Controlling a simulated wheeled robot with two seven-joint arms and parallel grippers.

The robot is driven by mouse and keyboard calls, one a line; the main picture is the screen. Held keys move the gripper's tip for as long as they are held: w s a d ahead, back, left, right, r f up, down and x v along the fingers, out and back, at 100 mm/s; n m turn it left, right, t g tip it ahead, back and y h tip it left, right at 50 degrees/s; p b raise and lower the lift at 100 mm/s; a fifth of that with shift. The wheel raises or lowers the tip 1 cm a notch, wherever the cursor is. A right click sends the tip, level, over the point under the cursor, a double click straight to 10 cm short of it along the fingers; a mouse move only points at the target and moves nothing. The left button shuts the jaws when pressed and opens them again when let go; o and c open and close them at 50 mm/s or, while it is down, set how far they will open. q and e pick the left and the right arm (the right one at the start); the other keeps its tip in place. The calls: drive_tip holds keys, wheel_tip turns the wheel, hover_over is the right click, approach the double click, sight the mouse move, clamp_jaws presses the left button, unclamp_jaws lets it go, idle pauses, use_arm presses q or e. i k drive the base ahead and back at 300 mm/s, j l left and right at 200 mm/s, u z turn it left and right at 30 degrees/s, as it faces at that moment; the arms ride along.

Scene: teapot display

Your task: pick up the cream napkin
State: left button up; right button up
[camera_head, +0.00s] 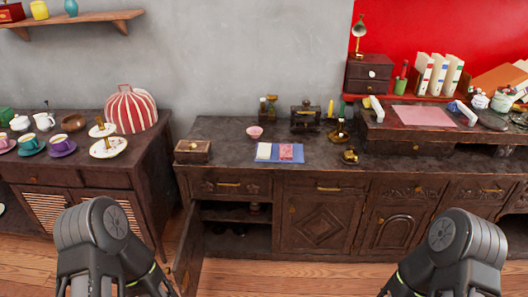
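A small cream folded cloth (264,151), which looks like the cream napkin, lies flat on a blue mat (273,160) on the middle dark wooden cabinet. A pink patterned folded cloth (286,151) lies just right of it on the same mat. Only the dark upper parts of my two arms show, at the lower left and lower right. Both are well in front of the cabinet and far from the cloth. The fingertips of both grippers are not visible.
A pink bowl (255,132) stands behind the mat and a wooden box (193,151) to its left. A brass item (350,156) sits to its right. A cabinet door (188,252) stands open below. The counter around the mat's front is clear.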

sight(264, 150)
drive_tip(key=i+l, duration=0.15)
drive_tip(key=i, duration=0.8)
drive_tip(key=i+u, duration=0.1)
drive_tip(key=u, duration=1.15)
